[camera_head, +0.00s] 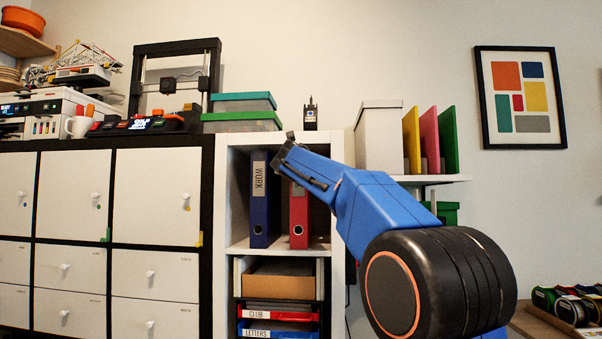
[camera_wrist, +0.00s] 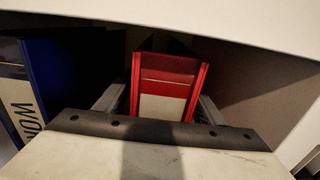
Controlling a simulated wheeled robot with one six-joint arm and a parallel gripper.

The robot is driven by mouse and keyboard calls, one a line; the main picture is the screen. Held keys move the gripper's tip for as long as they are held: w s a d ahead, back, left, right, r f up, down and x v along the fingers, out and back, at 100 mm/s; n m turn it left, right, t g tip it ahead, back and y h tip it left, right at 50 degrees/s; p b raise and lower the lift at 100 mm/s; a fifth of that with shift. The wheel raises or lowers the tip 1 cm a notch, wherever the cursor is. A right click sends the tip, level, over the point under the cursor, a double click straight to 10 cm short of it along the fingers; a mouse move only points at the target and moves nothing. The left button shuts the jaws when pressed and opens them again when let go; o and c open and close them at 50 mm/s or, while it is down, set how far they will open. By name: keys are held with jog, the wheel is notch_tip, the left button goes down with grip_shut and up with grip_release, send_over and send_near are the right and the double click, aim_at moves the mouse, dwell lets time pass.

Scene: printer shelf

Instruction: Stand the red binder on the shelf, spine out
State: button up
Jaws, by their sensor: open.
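The red binder (camera_head: 299,218) stands upright in the white shelf cubby, its spine with a pale label and finger hole facing out. It is to the right of the blue binder (camera_head: 260,200) marked WORK, with a narrow gap between them. My gripper (camera_head: 283,153) is at the cubby's opening, by the top of the red binder in the head view, and hides part of it. In the wrist view the red binder (camera_wrist: 166,88) lies between the two open fingers, with its label partly covered by my gripper body. The blue binder (camera_wrist: 35,85) shows at the left.
The white shelf (camera_head: 221,190) has a cardboard box (camera_head: 280,285) and labelled trays below. The shelf board above (camera_wrist: 200,20) is close over my gripper. Green-lidded boxes (camera_head: 240,123) stand on top. Free room is right of the red binder in the cubby.

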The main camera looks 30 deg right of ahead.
jog(key=v, duration=1)
jog(key=shift+s+f, duration=0.1)
jog(key=s+a+f+m+g+y, duration=0.3)
jog(key=s+a+f+m, duration=0.2)
jog(key=s+f+m, duration=0.4)
jog(key=s+a+f+m+g+y, duration=0.3)
jog(key=s+f+m, duration=0.7)
jog(key=s+f, duration=0.9)
jog(key=s+a+f+m+g+y, duration=0.4)
jog(key=s+a+f+m, duration=0.3)
jog(key=f, duration=2.4)
jog(key=s+m, duration=0.3)
jog(key=s, duration=0.4)
jog(key=shift+s+a, duration=0.2)
jog(key=shift+a, duration=0.15)
